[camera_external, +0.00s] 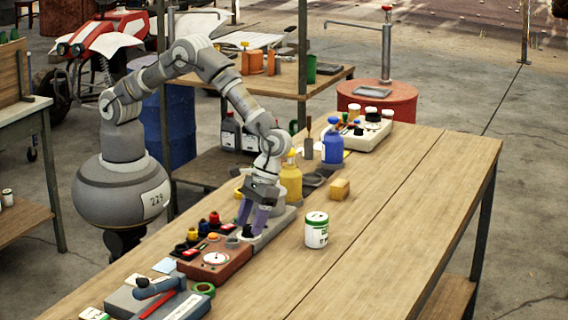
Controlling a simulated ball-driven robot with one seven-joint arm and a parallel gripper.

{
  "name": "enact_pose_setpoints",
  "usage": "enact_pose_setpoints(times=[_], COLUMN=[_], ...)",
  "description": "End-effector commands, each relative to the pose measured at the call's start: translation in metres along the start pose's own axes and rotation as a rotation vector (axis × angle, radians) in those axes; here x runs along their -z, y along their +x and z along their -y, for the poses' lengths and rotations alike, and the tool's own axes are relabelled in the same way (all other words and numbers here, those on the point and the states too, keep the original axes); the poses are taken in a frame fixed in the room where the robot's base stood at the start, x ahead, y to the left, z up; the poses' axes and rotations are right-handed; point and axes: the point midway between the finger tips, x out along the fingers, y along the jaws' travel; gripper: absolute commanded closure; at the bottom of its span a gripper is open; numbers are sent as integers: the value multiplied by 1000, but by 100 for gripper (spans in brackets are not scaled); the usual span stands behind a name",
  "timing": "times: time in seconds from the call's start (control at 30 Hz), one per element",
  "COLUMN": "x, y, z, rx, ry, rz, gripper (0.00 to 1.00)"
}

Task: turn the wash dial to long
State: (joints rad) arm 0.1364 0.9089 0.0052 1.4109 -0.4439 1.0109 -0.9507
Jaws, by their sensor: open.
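My gripper (249,228) points down, its two purple fingers spread over a grey control panel (278,225). A small dark knob (247,232) shows on the panel between the fingertips; I cannot tell whether they touch it. A red-brown panel (190,267) lies just in front and to the left, with a white round dial (215,259), and coloured knobs and buttons at its back. A cream box (369,136) with knobs stands at the far end. Labels are too small to read, so I cannot tell which is the wash dial or where it points.
A white-and-green can (316,230) stands right of my gripper. The table's right side (400,220) is clear.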

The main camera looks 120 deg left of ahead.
Motion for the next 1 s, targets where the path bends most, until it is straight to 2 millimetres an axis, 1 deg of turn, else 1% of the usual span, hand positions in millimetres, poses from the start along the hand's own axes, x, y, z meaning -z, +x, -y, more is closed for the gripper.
enact_pose_setpoints(times=[0.03,0.1,0.3,0.33,0.37,0.4,0.47,0.5,0.53,0.57,0.83,1.0], x=[0,0,0,0,0,0,0,0,0,0,0,-1], y=[4,5,5,5,5,5,5,5,5,5,4,3], z=[0,0,0,0,0,0,0,0,0,0,0,-1], rx=[0,-1,-2,-2,-2,-2,-2,-2,-2,-2,10,39], ry=[0,1,1,1,1,1,1,1,1,2,28,98], rz=[0,-1,-1,-1,-1,-1,-1,-1,-1,-1,-1,-1], gripper=[39,39,39,44,51,60,74,83,90,93,93,93])
